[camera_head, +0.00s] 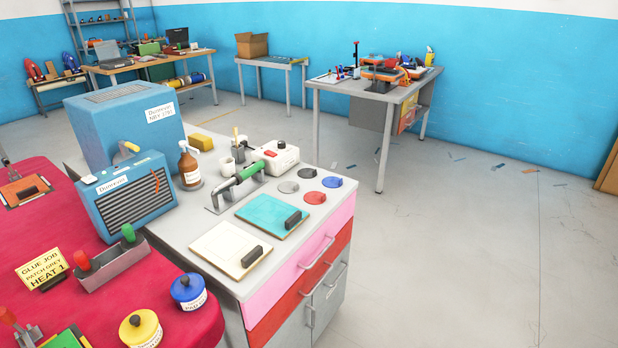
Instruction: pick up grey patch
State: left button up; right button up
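A grey round patch (289,187) lies flat on the light top of the workbench cabinet (200,215), near its right end. A second, darker disc (307,172) lies just behind it; its exact colour is hard to tell. A red patch (314,197) lies to the right and in front, and a blue patch (332,182) lies farther right, by the edge. The patches lie apart from each other, and nothing covers the grey one. Neither of my grippers shows in this view.
A teal board (268,212) and a cream board (225,245), each with a black handle, lie before the patches. A green-handled tool (240,182) stands left of them. A white device (275,153) stands behind.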

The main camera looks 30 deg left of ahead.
aim_at(287, 187)
jog(key=u, duration=0.35)
jog(key=i, duration=1.1)
jog(key=u, duration=0.55)
